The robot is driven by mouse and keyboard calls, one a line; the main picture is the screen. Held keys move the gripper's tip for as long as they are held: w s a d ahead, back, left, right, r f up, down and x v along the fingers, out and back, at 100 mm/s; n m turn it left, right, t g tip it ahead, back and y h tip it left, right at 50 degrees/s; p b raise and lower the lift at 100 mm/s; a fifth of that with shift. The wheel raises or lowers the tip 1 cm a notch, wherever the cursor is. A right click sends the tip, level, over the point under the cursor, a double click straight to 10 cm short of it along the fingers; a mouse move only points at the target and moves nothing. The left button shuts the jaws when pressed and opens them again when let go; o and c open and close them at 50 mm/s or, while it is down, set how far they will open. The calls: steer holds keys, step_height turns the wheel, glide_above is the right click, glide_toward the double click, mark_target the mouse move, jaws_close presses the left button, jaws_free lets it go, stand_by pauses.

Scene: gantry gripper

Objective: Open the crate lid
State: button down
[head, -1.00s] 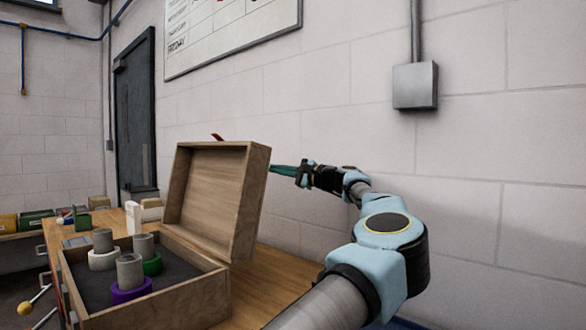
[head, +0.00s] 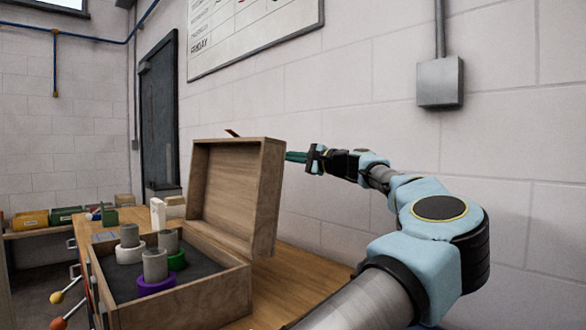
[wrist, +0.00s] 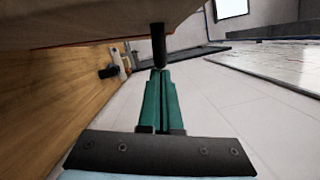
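The wooden crate (head: 172,307) sits on the bench with its lid (head: 268,200) swung up, standing steeply at the crate's right side with its hollow inner face showing.
Grey cylinders with white, green and purple rings (head: 156,282) stand in the crate. The wooden bench (head: 310,287) is bare right of the crate. A white block (head: 158,214) stands behind it. The wall (head: 520,150) runs close behind my arm.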

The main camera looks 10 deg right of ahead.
steer(key=s+a+r+n+b, duration=0.1)
steer(key=s+a+r+b, duration=0.1)
steer(key=a, duration=0.1)
steer(key=s+a+r+n+b, duration=0.1)
steer(key=a, duration=0.1)
steer(key=shift+s+a+n+g, duration=0.1)
steer(key=shift+a+n+g, duration=0.1)
steer(key=shift+n+g, duration=0.15)
steer(key=shift+s+a+r, duration=0.1)
steer(key=shift+a+r, duration=0.15)
